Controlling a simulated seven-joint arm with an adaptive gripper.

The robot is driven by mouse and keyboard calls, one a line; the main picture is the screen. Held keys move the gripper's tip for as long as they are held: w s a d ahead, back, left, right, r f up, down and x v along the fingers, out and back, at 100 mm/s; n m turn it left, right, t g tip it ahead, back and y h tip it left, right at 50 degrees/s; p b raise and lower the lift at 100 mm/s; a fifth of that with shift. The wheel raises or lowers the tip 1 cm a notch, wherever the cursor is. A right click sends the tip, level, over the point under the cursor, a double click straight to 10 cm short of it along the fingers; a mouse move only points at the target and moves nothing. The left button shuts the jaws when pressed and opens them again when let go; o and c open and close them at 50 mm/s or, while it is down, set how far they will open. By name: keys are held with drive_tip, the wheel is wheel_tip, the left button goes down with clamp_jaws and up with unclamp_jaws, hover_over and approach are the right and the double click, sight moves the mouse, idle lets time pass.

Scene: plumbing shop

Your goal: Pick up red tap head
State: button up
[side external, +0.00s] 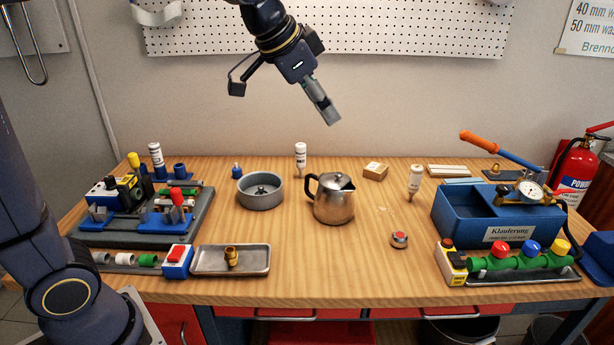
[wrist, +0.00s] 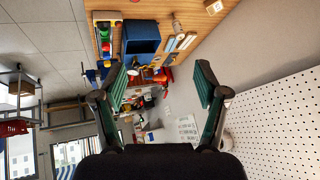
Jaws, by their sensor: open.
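A red tap head (side external: 500,249) sits at the left of a green pipe manifold (side external: 518,262), beside a blue head (side external: 532,247) and a yellow head (side external: 560,247), at the bench's front right. A small round metal piece with a red top (side external: 400,238) lies alone to the left of it; I cannot tell if it is also a tap head. My gripper (side external: 328,112) is high above the bench, behind and above the kettle, far from both. In the wrist view my gripper (wrist: 160,82) is open with nothing between its fingers; the manifold (wrist: 104,38) shows small at the upper left.
A kettle (side external: 334,200) and a grey round bowl (side external: 260,191) stand mid-bench. A blue tank with gauge (side external: 470,222) is behind the manifold. Bare wood surrounds the red-topped piece.

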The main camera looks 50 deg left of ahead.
drive_tip(key=w+d+f+m+g+h, duration=0.1)
drive_tip(key=w+d+f, duration=0.2)
drive_tip(key=w+f, duration=0.5)
drive_tip(key=g, duration=0.3)
hover_over(400, 235)
drive_tip(key=s+a, duration=0.2)
drive_tip(key=shift+h, duration=0.3)
wheel_tip(400, 235, down, 22)
drive_tip(key=shift+d+r, duration=0.1)
drive_tip(key=shift+t, duration=0.3)
drive_tip(key=shift+x, duration=3.15)
drive_tip(key=shift+s+d, duration=0.15)
drive_tip(key=shift+c, duration=0.2)
drive_tip(key=c, duration=1.2)
